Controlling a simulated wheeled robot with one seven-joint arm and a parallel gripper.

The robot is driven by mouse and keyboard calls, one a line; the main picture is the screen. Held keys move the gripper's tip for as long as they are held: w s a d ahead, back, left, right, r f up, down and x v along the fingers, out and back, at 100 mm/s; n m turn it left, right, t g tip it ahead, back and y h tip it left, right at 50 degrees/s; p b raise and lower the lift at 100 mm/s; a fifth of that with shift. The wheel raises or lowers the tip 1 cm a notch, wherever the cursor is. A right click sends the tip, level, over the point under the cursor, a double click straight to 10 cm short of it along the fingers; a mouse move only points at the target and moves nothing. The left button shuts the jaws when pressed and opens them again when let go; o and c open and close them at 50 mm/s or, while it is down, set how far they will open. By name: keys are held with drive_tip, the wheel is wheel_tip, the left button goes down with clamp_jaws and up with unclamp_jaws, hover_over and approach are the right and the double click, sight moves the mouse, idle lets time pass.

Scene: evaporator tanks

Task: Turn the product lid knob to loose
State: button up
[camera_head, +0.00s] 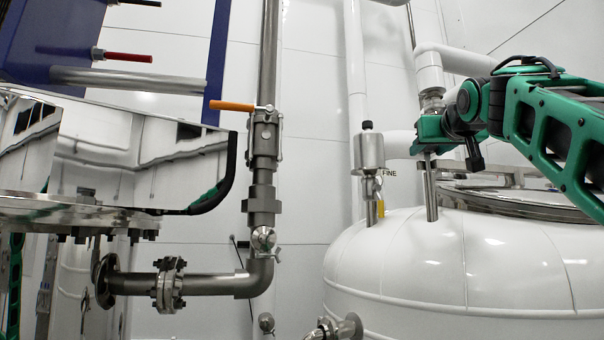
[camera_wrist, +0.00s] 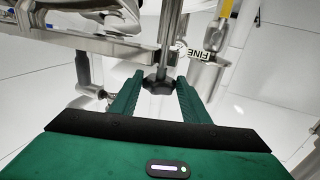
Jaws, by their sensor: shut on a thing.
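The product lid knob (camera_wrist: 158,82) is a dark, lobed knob on a metal post, seen between my fingertips in the wrist view. My gripper (camera_wrist: 157,85) has its two green fingers on either side of the knob and is shut on it. In the head view my gripper (camera_head: 432,145) is at the top of a short steel post (camera_head: 431,190) beside the tank lid. The knob itself is hidden there by the green fingers. The round steel lid (camera_head: 520,205) lies on top of the white tank (camera_head: 420,265), partly behind my arm.
A steel cylinder (camera_head: 370,152) with a black top stands left of my gripper, with a yellow-handled valve (camera_head: 379,192) and a FINE label (camera_head: 389,174) close by. White pipes (camera_head: 429,75) rise behind. A steel pipe with an orange-handled valve (camera_head: 232,105) stands further left.

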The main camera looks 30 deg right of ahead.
drive_tip(key=shift+n+t+y, duration=0.6)
drive_tip(key=shift+n+y, duration=0.1)
drive_tip(key=shift+y, duration=0.3)
drive_tip(key=o, duration=1)
drive_tip(key=shift+s, duration=0.1)
drive_tip(key=v, duration=1)
drive_tip(key=shift+s+a, duration=0.15)
drive_tip(key=shift+a, duration=0.1)
